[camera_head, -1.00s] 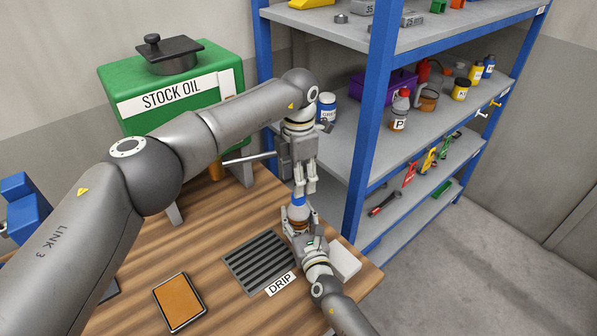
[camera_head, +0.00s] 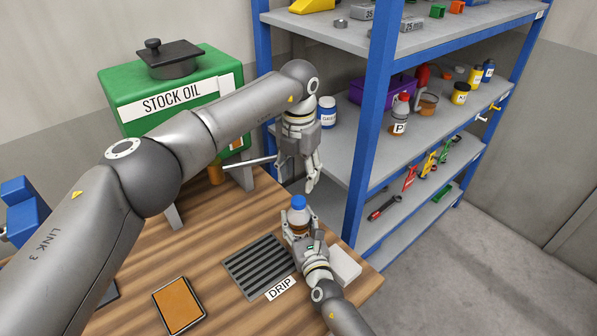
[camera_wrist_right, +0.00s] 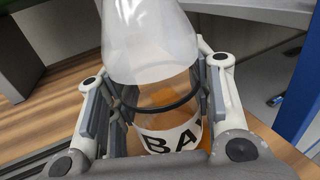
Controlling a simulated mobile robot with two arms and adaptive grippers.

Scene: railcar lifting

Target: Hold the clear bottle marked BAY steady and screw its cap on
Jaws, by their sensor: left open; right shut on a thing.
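The clear bottle (camera_head: 298,216) stands upright at the right end of the wooden bench, with amber liquid low in it. A blue cap (camera_head: 299,202) sits on its top; I cannot tell how tight it is. In the right wrist view the bottle (camera_wrist_right: 145,45) shows a white label (camera_wrist_right: 168,142) reading "BA", the rest hidden, and its top is out of frame. My right gripper (camera_head: 300,226) is shut around the bottle's body. My left gripper (camera_head: 296,184) is open and empty, pointing down just above the cap, with its fingers spread and clear of it.
A slotted drip tray (camera_head: 268,266) lies left of the bottle. A green stock oil tank (camera_head: 190,88) with a lever stands behind. The blue-posted shelf (camera_head: 340,150) rises close behind and right of my left gripper. An orange-faced pad (camera_head: 179,305) lies at the front.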

